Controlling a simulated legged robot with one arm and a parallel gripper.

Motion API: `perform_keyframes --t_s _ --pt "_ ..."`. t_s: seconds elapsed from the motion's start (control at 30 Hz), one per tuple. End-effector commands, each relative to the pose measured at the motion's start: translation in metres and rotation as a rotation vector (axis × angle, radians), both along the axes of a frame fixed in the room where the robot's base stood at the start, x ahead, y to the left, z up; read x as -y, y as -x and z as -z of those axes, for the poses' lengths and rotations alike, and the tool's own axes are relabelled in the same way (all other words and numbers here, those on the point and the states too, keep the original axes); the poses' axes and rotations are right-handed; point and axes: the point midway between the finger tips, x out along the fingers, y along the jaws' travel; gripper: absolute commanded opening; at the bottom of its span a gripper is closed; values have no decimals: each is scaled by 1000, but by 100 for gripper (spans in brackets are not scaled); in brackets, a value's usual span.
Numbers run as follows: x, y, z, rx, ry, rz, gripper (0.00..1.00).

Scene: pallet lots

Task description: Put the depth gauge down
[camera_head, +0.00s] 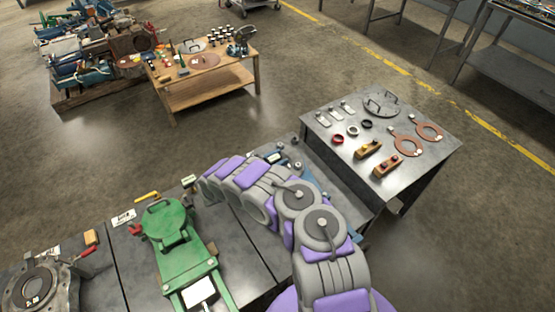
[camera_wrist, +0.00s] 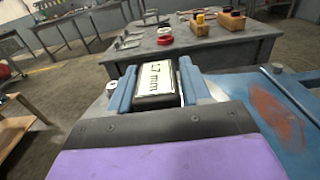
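In the wrist view my gripper (camera_wrist: 157,78) has its two blue fingers on either side of a dark block with a pale face marked "17 mm", which I take to be the depth gauge (camera_wrist: 155,84). The fingers appear to press on both its sides. Its lower part is hidden by the gripper body.
A green machine (camera_head: 168,232) stands on the bench left of my arm. Part of a blue machine (camera_wrist: 262,100) is close at right in the wrist view. A grey table (camera_head: 335,160) beyond holds rings, discs and wooden blocks. A wooden table (camera_head: 210,92) stands farther back.

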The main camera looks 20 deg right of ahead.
Motion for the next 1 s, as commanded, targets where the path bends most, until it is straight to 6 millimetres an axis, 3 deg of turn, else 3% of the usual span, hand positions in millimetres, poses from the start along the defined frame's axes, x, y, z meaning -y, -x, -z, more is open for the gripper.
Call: perform_keyframes --t_s 0.17,0.47,0.83,1.0 --pt "0 0 0 0 0 0 65" --pt "-1 0 -1 0 0 0 66" --pt "-55 10 -2 1 -1 -2 66" --pt "-70 13 -1 -1 -1 -2 66"
